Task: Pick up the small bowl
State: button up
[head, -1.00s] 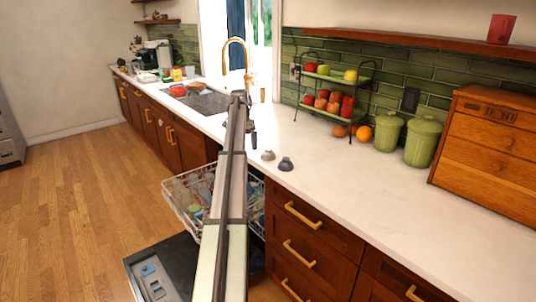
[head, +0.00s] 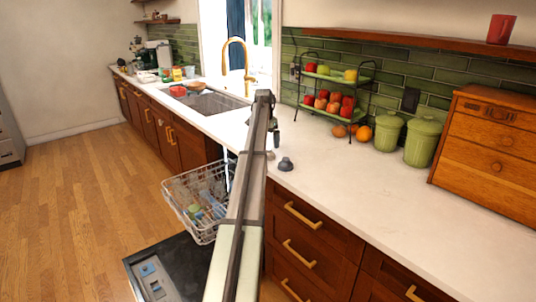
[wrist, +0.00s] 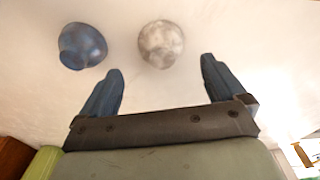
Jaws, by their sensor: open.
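Two small rounded items, which look like small bowls, are on the white counter. In the wrist view a dark blue one (wrist: 83,46) is at the upper left and a mottled grey one (wrist: 161,44) is at the top middle. In the head view the dark one (head: 285,164) shows on the counter; the grey one is mostly hidden by my arm. My gripper (wrist: 161,66) is open and empty. The grey item lies just beyond the gap between its fingertips, and the blue one lies beyond and left of the left finger. I see no contact.
An open dishwasher with a wire rack (head: 197,200) is below the counter's front edge. A two-tier fruit stand (head: 338,77), an orange (head: 364,134) and green canisters (head: 389,132) stand toward the wall. The sink (head: 210,101) is farther back. The counter (head: 400,200) at right is clear.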

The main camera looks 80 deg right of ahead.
aim_at(268, 148)
jog(key=shift+s+d+f, duration=0.1)
jog(key=shift+d+f, duration=0.1)
jog(key=shift+f, duration=1.25)
jog(key=shift+d+f, duration=0.2)
jog(key=shift+f, duration=1.2)
jog(key=c, duration=1.1)
jog(key=shift+r, duration=0.1)
